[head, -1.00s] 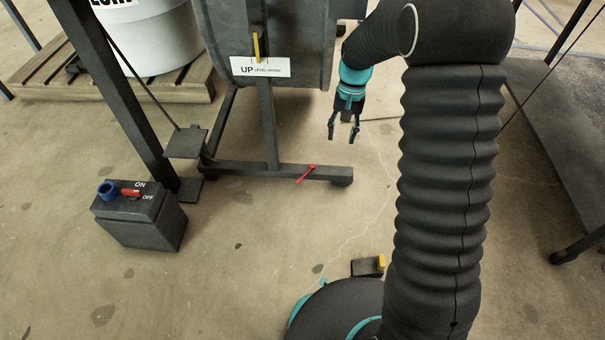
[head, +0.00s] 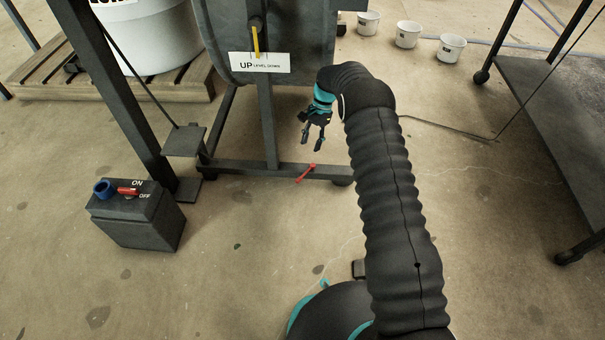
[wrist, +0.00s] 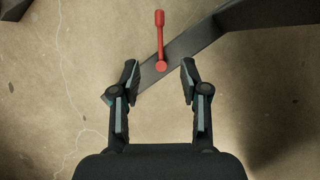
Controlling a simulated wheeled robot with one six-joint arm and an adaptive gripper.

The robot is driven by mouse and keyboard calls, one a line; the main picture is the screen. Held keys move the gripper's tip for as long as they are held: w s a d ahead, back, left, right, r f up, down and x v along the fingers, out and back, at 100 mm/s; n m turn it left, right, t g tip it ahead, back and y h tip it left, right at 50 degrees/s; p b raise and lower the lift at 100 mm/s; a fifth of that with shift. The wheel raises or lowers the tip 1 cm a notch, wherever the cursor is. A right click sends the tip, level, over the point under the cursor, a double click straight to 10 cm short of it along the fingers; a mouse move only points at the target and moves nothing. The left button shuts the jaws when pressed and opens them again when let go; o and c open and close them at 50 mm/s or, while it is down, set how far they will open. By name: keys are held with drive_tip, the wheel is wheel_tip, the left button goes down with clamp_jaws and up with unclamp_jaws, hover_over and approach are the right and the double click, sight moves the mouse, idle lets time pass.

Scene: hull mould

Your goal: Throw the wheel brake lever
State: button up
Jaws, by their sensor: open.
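The red lever (head: 306,173) is on the dark lower bar of the mould stand (head: 240,169), close to the bar's right end. In the wrist view the red lever (wrist: 160,42) points up the picture from a round pivot on the bar. My gripper (head: 312,142) is open and empty, above the lever in the head picture. In the wrist view my gripper's fingertips (wrist: 160,72) lie to either side of the lever's pivot in the picture, and the knob lies beyond them. I see no contact; the height gap is hard to tell.
A dark box with a blue knob and a red ON/OFF switch (head: 128,192) stands at left. A yellow handle (head: 256,42) sits above the UP/LEVEL/DOWN label (head: 260,63). A dark cart (head: 560,120) is at right. Several white buckets (head: 407,35) stand behind. The floor between is clear.

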sight(301, 177)
drive_tip(key=b+x, duration=0.1)
drive_tip(key=x, duration=1.2)
drive_tip(key=shift+f, duration=0.25)
clamp_jaws()
